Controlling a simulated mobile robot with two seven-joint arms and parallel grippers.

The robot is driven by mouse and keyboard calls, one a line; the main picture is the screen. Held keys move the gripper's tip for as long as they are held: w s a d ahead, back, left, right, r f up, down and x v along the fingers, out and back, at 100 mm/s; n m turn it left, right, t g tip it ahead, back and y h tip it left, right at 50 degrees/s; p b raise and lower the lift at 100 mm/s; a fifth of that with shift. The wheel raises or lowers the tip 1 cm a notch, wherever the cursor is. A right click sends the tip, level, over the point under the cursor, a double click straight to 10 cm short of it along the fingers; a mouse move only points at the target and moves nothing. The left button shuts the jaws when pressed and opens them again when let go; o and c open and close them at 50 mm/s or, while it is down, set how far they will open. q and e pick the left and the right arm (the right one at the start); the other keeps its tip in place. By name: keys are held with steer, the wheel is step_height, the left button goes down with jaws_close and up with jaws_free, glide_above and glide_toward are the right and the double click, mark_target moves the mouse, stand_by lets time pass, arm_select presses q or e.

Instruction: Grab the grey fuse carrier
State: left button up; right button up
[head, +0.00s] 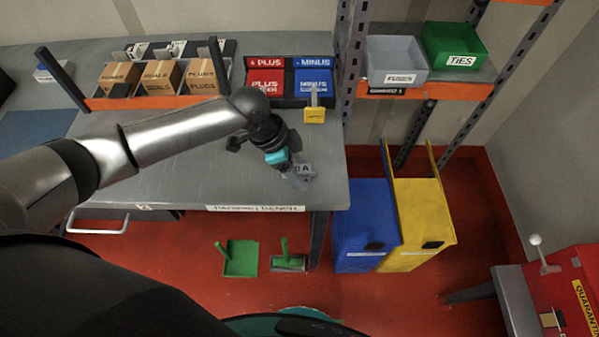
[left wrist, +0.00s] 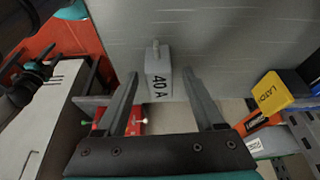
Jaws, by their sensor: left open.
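The grey fuse carrier (left wrist: 158,82), a small block marked "40 A" with a peg at one end, is on the grey bench top in the left wrist view. In the head view it shows as a small grey piece marked "A" (head: 306,168) near the bench's right front corner, partly hidden by my left gripper (head: 294,180). In the left wrist view the fingers of my left gripper (left wrist: 160,74) are open, one on each side of the carrier, with gaps visible between. Whether the fingers are down at its height I cannot tell. My right gripper is not in view.
A yellow block marked "LATCH" (left wrist: 271,94) stands nearby, also in the head view (head: 315,116). Behind are red (head: 266,82) and blue (head: 312,85) bins and brown boxes (head: 158,77). The bench's front edge is close; blue (head: 362,220) and yellow (head: 420,220) bins stand beyond its right end.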

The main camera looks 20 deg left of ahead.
arm_select(q)
steer(key=shift+f, duration=0.1)
steer(key=shift+c, duration=0.2)
jaws_close()
stand_by(0.5)
